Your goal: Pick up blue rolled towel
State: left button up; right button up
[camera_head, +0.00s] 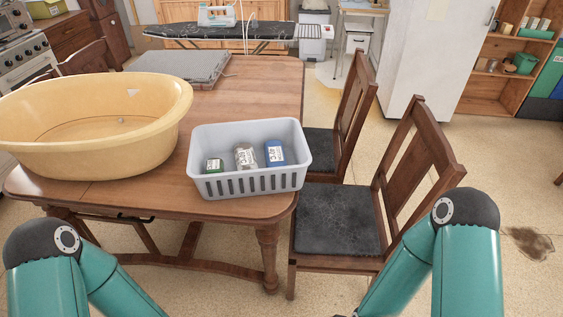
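A blue item with a white label (275,153), which fits the blue rolled towel, stands in a pale grey plastic basket (246,184) on the wooden table. It is at the right end of a row of small items, with a grey-beige one (246,156) and a green one (213,166) to its left. Its lower part is hidden by the basket wall. Neither of my grippers shows. Only teal links of my arms are at the bottom left and bottom right, well apart from the basket.
A large yellow tub (95,150) fills the table's left side. A grey flat box (180,67) lies behind it. Two dark wooden chairs stand at the table's right, the nearer (337,222) close to the basket. Bare tabletop (262,85) shows behind the basket.

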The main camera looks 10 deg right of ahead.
aim_at(273, 150)
jog(key=z, duration=0.25)
jog(key=i, duration=0.45)
jog(key=u, duration=0.9)
